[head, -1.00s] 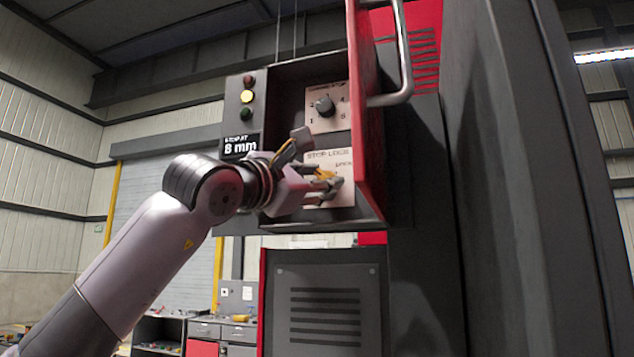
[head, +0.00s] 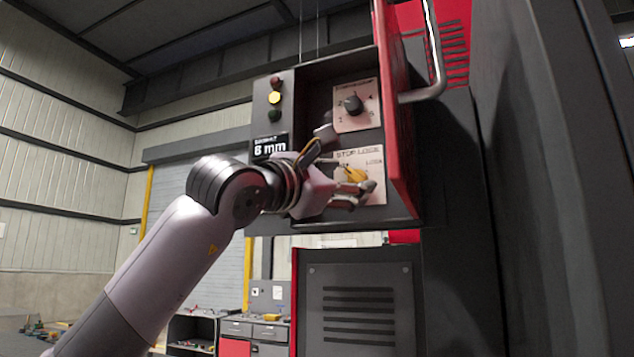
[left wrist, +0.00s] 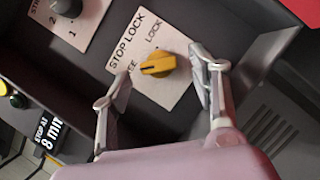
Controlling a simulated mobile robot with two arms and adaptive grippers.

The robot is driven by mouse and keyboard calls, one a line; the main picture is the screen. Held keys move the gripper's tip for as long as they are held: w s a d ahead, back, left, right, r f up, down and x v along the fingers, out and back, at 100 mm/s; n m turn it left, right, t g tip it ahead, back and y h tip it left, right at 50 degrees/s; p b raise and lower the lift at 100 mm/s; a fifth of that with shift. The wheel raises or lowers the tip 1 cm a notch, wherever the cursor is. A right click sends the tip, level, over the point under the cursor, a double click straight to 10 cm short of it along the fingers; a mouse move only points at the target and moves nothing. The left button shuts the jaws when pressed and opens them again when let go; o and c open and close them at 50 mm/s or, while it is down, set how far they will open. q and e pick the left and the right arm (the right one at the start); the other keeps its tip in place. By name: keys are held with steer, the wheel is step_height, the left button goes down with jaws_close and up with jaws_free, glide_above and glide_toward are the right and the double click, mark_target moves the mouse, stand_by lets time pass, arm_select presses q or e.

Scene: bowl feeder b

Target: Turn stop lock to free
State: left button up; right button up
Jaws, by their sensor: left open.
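The stop lock is a yellow knob (head: 356,174) on a pale plate marked STOP LOCK, in the lower part of the open control box. In the left wrist view the yellow knob (left wrist: 160,64) carries a dark mark toward the partly hidden FREE label; LOCK reads clearly on the other side. My left gripper (head: 350,182) is open, with its fingers in front of the plate. In the left wrist view the fingers appear on either side of the knob, with gaps. I cannot tell how deep they reach. My right gripper is not in view.
A dark numbered dial (head: 353,105) sits just above the stop lock plate. The box's red door (head: 400,130) stands open close to the right of the fingers. Lamps (head: 275,98) and an 8 mm display (head: 270,147) are on the left.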

arm_select(q)
steer(key=v, duration=1)
steer(key=shift+s+a, duration=0.2)
steer(key=shift+s, duration=0.05)
steer(key=shift+f, duration=0.15)
